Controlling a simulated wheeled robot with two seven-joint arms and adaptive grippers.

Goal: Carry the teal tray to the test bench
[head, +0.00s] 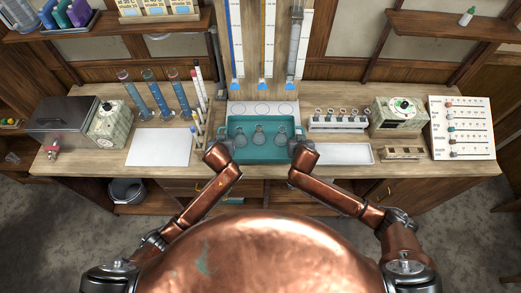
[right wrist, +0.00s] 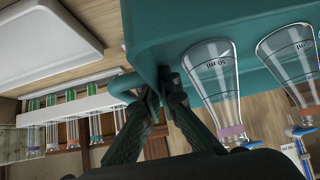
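The teal tray (head: 262,154) is at the middle of the long wooden bench, near its front edge, with three clear flasks in a row in it. I cannot tell if it rests on the bench or is held just above. My right gripper (head: 297,148) is at the tray's right end. In the right wrist view its fingers (right wrist: 162,88) close around the teal handle of the tray (right wrist: 152,32), and two flasks show close by. My left gripper (head: 227,147) is at the tray's left end; its fingers are too small and hidden to read.
A white mat with circles (head: 262,107) lies just behind the tray. A white sheet (head: 160,147) lies to the left, a white shallow tray (head: 343,154) to the right. A rack of small bottles (head: 338,121) and tall cylinders (head: 155,92) stand nearby.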

